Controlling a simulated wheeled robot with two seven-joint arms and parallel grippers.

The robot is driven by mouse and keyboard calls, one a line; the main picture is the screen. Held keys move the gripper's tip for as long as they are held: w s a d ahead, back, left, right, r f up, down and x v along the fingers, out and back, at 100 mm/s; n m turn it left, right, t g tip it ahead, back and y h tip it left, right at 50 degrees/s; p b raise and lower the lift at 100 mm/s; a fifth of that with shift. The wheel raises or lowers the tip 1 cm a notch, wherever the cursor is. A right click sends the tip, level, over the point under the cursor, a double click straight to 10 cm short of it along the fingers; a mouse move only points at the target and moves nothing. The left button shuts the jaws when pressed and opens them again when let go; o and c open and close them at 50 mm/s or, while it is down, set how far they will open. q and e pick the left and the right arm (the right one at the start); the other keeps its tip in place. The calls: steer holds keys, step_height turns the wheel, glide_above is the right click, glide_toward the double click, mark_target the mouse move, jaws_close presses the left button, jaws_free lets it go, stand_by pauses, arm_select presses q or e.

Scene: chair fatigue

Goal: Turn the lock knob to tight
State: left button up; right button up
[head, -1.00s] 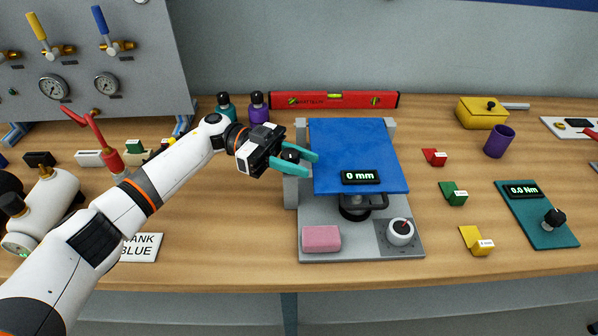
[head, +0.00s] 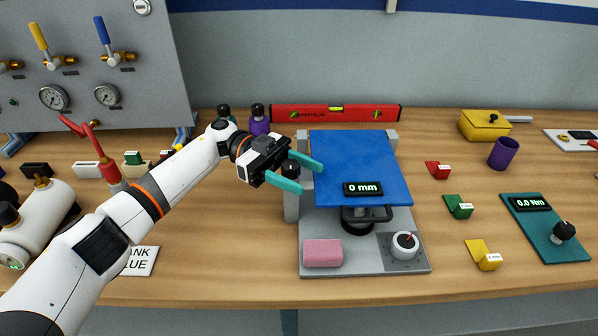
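A grey test stand (head: 365,262) holds a blue tilted panel (head: 358,168) with a "0 mm" display (head: 362,188). A small black knob (head: 291,170) is at the stand's left post. My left gripper (head: 311,178) has teal fingers, apart, one on each side of this knob in the picture; I cannot tell whether they touch it. No readable label shows which of the two is the lock knob. My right gripper is out of view.
A pink block (head: 323,253) lies on the stand's front left. Red (head: 437,170), green (head: 458,207) and yellow (head: 484,256) wedges lie to the right, beside a teal gauge board (head: 545,228). A red level (head: 335,113) lies behind. Bare table lies between stand and wedges.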

arm_select(q)
steer(key=b+v, duration=0.2)
steer(key=v, duration=0.5)
steer(key=shift+a+b, duration=0.25)
steer(key=shift+b, duration=0.1)
steer(key=shift+w+r, duration=0.1)
steer(key=shift+w, duration=0.05)
